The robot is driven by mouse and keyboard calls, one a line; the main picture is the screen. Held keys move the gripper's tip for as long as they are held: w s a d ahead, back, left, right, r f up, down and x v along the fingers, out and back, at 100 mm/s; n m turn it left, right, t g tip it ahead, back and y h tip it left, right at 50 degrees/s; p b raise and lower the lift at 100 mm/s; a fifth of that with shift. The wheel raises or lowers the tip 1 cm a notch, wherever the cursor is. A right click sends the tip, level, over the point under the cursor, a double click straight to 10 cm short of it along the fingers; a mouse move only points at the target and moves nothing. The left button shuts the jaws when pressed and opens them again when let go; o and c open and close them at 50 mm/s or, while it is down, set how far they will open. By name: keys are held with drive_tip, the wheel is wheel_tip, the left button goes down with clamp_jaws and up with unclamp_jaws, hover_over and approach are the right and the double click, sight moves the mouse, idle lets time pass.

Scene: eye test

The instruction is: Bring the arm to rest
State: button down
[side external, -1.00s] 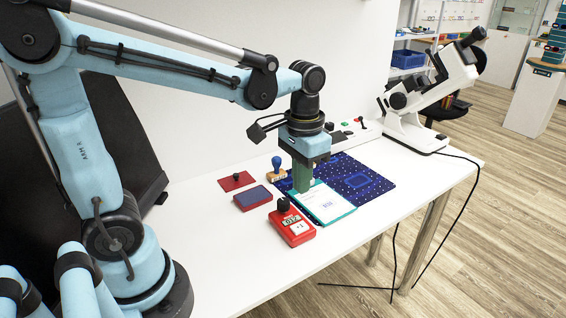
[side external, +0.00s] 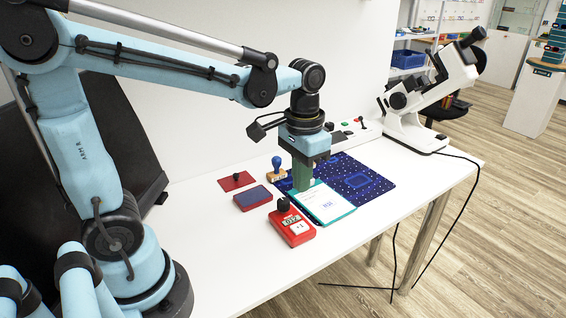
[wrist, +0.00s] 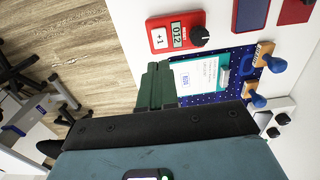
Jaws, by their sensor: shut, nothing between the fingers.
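My gripper (side external: 302,190) points down at the left end of a teal clipboard (side external: 338,217) with a white paper on it. Its green fingers are shut and hold nothing; they also show in the wrist view (wrist: 155,84). I cannot tell whether the fingertips touch the clipboard. The clipboard (wrist: 226,60) lies on a dark blue spotted mat (side external: 377,181). The paper (side external: 322,202) carries a small blue mark.
Close by are a red counter (side external: 292,230), a blue pad (side external: 252,198), a red pad (side external: 237,182) and a blue-handled stamp (side external: 277,170). A second blue-handled stamp (wrist: 255,99) shows in the wrist view. A white instrument (side external: 415,133) stands at the table's far end. Front left tabletop is clear.

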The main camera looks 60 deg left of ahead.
drive_tip(key=shift+s, duration=0.1)
drive_tip(key=s+t, duration=0.1)
drive_tip(key=t, duration=0.1)
drive_tip(key=s+t, duration=0.1)
drive_tip(key=t, duration=0.1)
drive_tip(key=s+t, duration=0.1)
drive_tip(key=t, duration=0.2)
drive_tip(key=shift+s+a+r, duration=0.15)
drive_tip(key=shift+s+a, duration=0.05)
drive_tip(key=shift+s, duration=0.05)
idle(1.4)
